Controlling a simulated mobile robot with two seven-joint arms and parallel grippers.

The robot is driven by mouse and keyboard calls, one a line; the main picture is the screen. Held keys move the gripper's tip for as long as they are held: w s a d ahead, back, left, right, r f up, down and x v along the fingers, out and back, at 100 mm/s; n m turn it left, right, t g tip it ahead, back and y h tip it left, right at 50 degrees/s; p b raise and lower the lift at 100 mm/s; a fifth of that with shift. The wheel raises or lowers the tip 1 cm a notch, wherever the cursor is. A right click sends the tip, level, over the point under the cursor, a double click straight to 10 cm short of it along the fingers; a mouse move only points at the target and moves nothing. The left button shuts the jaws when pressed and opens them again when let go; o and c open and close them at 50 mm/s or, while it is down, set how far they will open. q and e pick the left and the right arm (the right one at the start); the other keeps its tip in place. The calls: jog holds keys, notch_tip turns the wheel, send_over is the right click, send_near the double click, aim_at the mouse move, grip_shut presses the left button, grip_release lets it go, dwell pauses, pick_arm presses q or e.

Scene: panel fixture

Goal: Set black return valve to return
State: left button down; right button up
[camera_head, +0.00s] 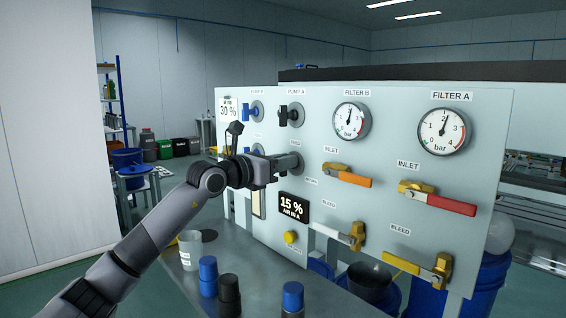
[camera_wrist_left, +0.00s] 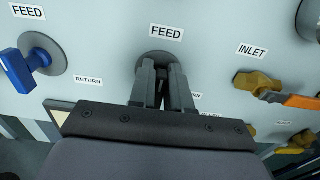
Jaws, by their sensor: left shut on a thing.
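My left gripper (camera_head: 284,164) reaches the panel from the left. It is shut on the black return valve, at the round valve plate below Pump A. In the left wrist view the two fingers (camera_wrist_left: 166,88) are close together over the grey plate (camera_wrist_left: 157,58). They hide nearly all of the handle, so I cannot tell exactly how it points. A FEED label (camera_wrist_left: 167,33) sits above this valve. A RETURN label, partly hidden by the fingers, sits at its lower right. My right gripper is not in view.
A blue valve handle (camera_wrist_left: 20,70) is left of my fingers. The inlet valve with an orange handle (camera_head: 347,175) is to the right. A display (camera_head: 293,207) and yellow button (camera_head: 291,237) are below. Bottles and a cup (camera_head: 190,249) stand on the shelf.

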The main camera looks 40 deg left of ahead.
pick_arm(q)
jog(key=shift+m, duration=0.3)
jog(key=m+b, duration=0.2)
jog(key=m, duration=0.1)
jog(key=shift+d+f, duration=0.15)
jog(key=shift+d, duration=0.05)
jog(key=m+b, duration=0.1)
jog(key=m, duration=0.8)
jog(key=d+f+m+b, duration=0.1)
jog(key=m, duration=0.4)
jog(key=shift+b, duration=0.35)
jog(key=shift+m, duration=0.3)
jog(key=c, duration=1.2)
grip_release()
jog(key=shift+s+a, duration=0.1)
jog(key=shift+o, duration=0.2)
